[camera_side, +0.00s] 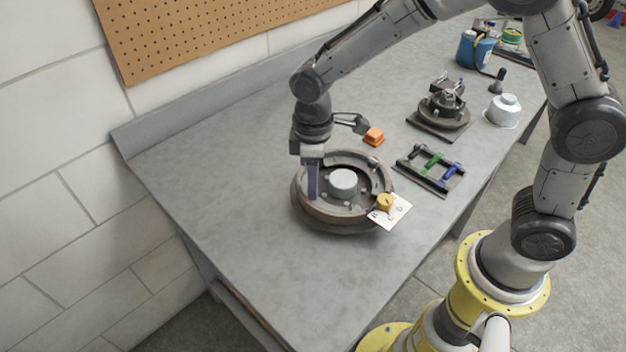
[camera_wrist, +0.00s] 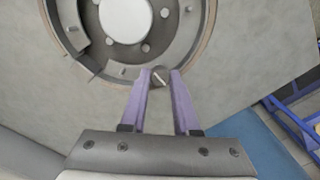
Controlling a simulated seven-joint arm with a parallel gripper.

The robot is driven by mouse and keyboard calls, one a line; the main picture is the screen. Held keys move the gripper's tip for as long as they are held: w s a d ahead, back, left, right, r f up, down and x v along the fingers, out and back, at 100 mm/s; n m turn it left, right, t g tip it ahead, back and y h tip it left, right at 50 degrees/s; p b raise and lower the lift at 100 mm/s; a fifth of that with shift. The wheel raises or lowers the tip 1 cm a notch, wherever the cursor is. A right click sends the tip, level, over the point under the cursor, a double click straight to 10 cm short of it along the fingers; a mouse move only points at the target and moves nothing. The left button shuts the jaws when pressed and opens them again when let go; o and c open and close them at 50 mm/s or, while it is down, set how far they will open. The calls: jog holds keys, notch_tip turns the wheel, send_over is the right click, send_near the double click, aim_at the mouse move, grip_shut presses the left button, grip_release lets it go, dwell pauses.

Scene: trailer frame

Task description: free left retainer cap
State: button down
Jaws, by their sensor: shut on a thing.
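A round brake assembly (camera_side: 362,220) with a pale central hub (camera_side: 343,182) lies on the bench. In the wrist view its ring (camera_wrist: 187,58) and hub (camera_wrist: 125,18) fill the top. My gripper (camera_side: 313,197) points down at the left part of the assembly. In the wrist view the purple fingertips (camera_wrist: 160,74) are close together on either side of a small dark round retainer cap (camera_wrist: 157,81) with a pale line across it. The gripper is shut on this cap at the ring's edge. In the side view the fingers hide the cap.
A white lettered card (camera_side: 398,212) with a yellow knob lies at the assembly's front right. An orange block (camera_side: 374,136) and a rack (camera_side: 430,168) with green and blue handles are nearby. A second mechanism (camera_side: 445,106) stands farther back. The left and front bench are clear.

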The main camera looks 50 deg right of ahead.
jog(key=shift+r, duration=0.1)
dwell(0.3)
jog(key=c, duration=0.6)
grip_release()
jog(key=shift+c, duration=0.2)
notch_tip(320, 180, up, 14)
